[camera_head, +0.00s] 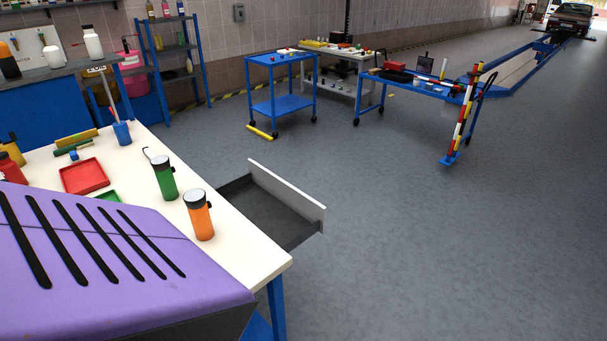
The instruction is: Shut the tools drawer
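The tools drawer (288,192) is pulled out from the right side of the white-topped table (240,256). Its white front panel faces right, away from the table, and its dark grey tray looks empty where I can see it. The near part of the drawer is partly hidden by the table's edge. Neither of my grippers shows in the head view.
A green flashlight (165,180) and an orange flashlight (199,218) stand on the table, beside a red tray (84,177) and a blue cup (122,133). Blue carts (282,104) stand farther back. The grey floor (420,240) right of the drawer is clear.

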